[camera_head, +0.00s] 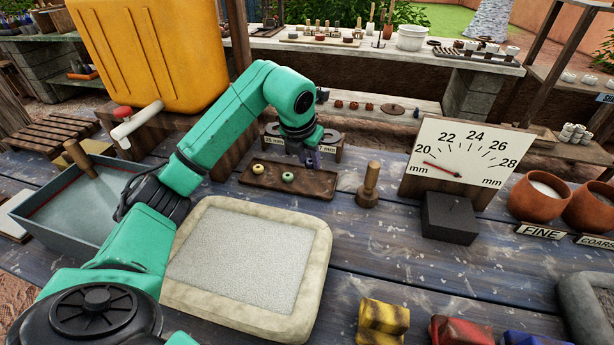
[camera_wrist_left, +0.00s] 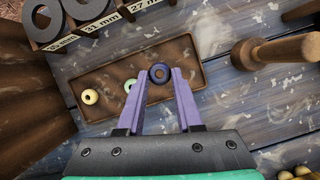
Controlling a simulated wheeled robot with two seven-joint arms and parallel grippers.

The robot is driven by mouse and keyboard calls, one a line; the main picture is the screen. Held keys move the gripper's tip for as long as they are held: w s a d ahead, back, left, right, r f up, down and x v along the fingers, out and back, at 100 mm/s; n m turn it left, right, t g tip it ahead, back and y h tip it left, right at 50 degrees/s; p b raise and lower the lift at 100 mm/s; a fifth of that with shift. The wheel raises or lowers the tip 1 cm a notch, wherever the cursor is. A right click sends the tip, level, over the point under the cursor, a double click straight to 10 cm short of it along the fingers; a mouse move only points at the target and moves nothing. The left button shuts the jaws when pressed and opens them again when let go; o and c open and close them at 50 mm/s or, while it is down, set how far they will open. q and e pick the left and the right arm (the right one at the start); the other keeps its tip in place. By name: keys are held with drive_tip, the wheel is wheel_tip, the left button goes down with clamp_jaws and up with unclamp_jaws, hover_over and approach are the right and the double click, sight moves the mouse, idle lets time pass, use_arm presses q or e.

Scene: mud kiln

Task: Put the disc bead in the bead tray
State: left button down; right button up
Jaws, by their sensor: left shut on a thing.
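My left gripper (camera_head: 312,160) is over the right part of the wooden bead tray (camera_head: 312,184). In the left wrist view the gripper (camera_wrist_left: 159,76) is shut on a dark blue ring-shaped disc bead (camera_wrist_left: 159,73), held between the purple fingertips. The bead shows against the tray floor (camera_wrist_left: 112,77); I cannot tell whether it touches it. A green bead (camera_head: 288,177) and a cream bead (camera_head: 258,169) lie in the tray to the left. The green bead (camera_wrist_left: 131,85) is close beside the left fingertip. My right gripper is not in view.
A ring gauge rack (camera_head: 330,150) stands just behind the tray. A wooden stamp (camera_head: 369,186) stands to its right. A sand-filled slab (camera_head: 245,258) lies in front. A dial board (camera_head: 468,150) and dark block (camera_head: 449,217) stand further right. The table between stamp and block is clear.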

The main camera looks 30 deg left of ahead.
sight(311, 182)
use_arm(q)
wheel_tip(311, 182, down, 5)
drive_tip(key=shift+d+f, duration=0.1)
drive_tip(key=shift+f, duration=0.1)
drive_tip(key=c, duration=0.6)
unclamp_jaws()
drive_tip(key=shift+o, duration=0.2)
drive_tip(key=shift+r, duration=0.25)
drive_tip(key=v, duration=1.1)
drive_tip(key=shift+s+r, duration=0.25)
drive_tip(key=shift+r, duration=0.1)
